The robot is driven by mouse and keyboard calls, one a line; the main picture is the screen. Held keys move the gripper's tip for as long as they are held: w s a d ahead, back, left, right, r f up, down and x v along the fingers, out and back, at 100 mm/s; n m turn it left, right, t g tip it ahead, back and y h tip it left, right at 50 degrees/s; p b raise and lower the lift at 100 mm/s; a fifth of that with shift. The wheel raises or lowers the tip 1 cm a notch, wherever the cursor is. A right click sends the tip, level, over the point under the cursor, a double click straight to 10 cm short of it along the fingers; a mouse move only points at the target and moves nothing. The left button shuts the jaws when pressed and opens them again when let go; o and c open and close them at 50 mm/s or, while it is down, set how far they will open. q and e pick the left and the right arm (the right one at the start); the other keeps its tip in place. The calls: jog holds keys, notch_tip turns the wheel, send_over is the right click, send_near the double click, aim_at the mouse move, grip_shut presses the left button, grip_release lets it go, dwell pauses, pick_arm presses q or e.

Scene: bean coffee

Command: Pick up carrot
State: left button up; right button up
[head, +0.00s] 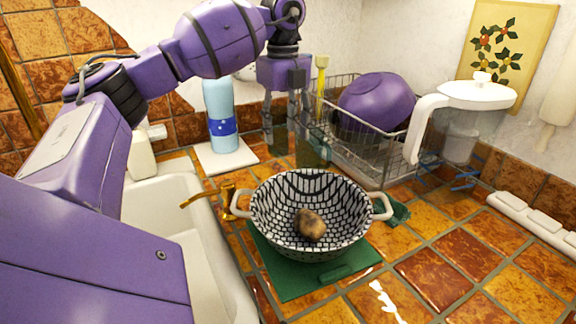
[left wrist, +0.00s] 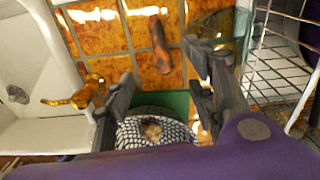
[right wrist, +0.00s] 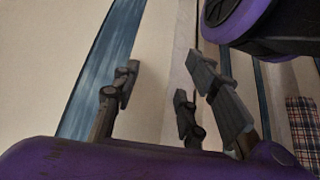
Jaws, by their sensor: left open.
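The carrot (left wrist: 160,45), a narrow orange-brown shape, lies on the tiled counter in the left wrist view. I cannot make it out in the head view. My left gripper (head: 293,140) points down behind the patterned bowl, with its fingers apart and nothing between them. In the left wrist view the left gripper (left wrist: 160,72) has its fingers spread, with the carrot beyond them in the picture. My right gripper (right wrist: 158,72) shows only in its own wrist view, with fingers apart and empty, away from the counter.
The patterned two-handled bowl (head: 275,205) stands on a green mat (head: 300,283) and holds a brown potato-like lump (head: 311,225). A wire rack (head: 350,160) with a purple bowl (head: 378,102) is right of my left gripper. A blue bottle (head: 220,115) and sink (head: 160,192) are left.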

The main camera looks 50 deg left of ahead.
pick_arm(q)
send_over(283, 167)
jog(key=f, duration=0.5)
jog(key=shift+s+d+f, duration=0.2)
jog(key=shift+s+d, duration=0.2)
jog(key=shift+w+a+f, duration=0.15)
jog(key=shift+f, duration=0.85)
jog(key=shift+w+a+f, duration=0.1)
jog(key=shift+f, duration=0.95)
jog(key=shift+w+a+f, duration=0.15)
jog(key=shift+f, duration=0.85)
jog(key=shift+c, duration=0.4)
jog(key=c, duration=1.2)
